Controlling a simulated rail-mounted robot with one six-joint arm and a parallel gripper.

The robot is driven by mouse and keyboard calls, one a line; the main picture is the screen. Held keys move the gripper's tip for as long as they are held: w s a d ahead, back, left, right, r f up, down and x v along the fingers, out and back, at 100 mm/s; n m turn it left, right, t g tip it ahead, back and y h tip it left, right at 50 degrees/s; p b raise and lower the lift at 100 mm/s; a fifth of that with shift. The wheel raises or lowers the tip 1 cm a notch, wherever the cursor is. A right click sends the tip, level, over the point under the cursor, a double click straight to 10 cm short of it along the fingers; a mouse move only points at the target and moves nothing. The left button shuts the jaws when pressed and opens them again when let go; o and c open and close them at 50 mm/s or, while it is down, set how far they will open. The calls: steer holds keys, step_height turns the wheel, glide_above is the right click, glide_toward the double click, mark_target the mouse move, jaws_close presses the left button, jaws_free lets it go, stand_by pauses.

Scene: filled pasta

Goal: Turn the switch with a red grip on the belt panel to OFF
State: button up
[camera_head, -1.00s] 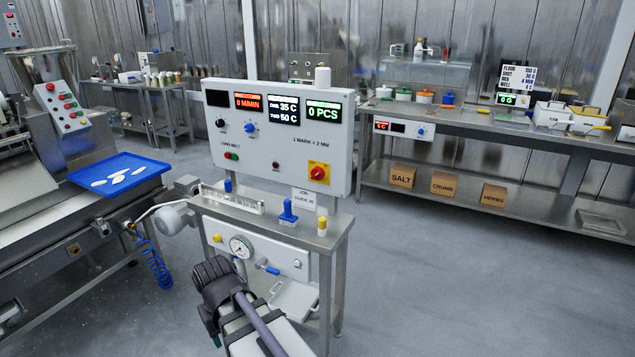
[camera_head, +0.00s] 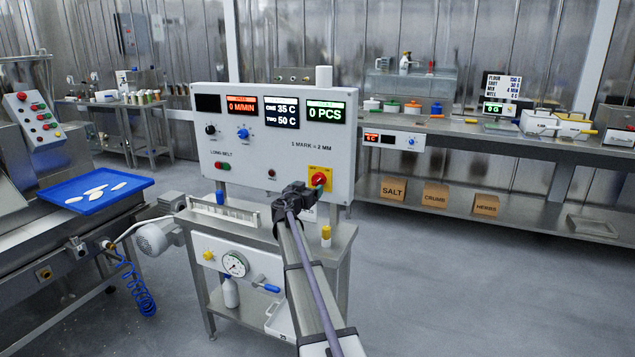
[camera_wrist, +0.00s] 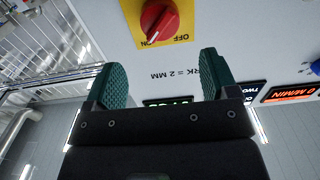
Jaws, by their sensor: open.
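The belt panel (camera_head: 250,165) stands upright on a steel stand. Its rotary switch with a red grip (camera_head: 318,180) sits on a yellow plate (camera_head: 328,172) at the panel's lower right, partly covered by my gripper (camera_head: 310,190). In the wrist view the red grip (camera_wrist: 160,20) is upside down at the top, with a white mark at its lower left. The upside-down word OFF shows on the yellow plate (camera_wrist: 183,38). My gripper (camera_wrist: 163,62) is open and empty. Its two green pads are apart, and the grip lies beyond their tips, not visibly touched.
The panel also carries a black knob (camera_head: 210,130), a blue knob (camera_head: 243,133) and lit displays. A yellow-capped post (camera_head: 326,235) stands on the stand's shelf below. A blue tray (camera_head: 95,188) is at left. Open floor lies to the right.

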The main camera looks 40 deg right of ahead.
mark_target(316, 181)
steer(key=x, duration=0.8)
steer(key=shift+w+d+f, duration=0.1)
steer(key=shift+c, duration=0.4)
steer(key=c, duration=0.8)
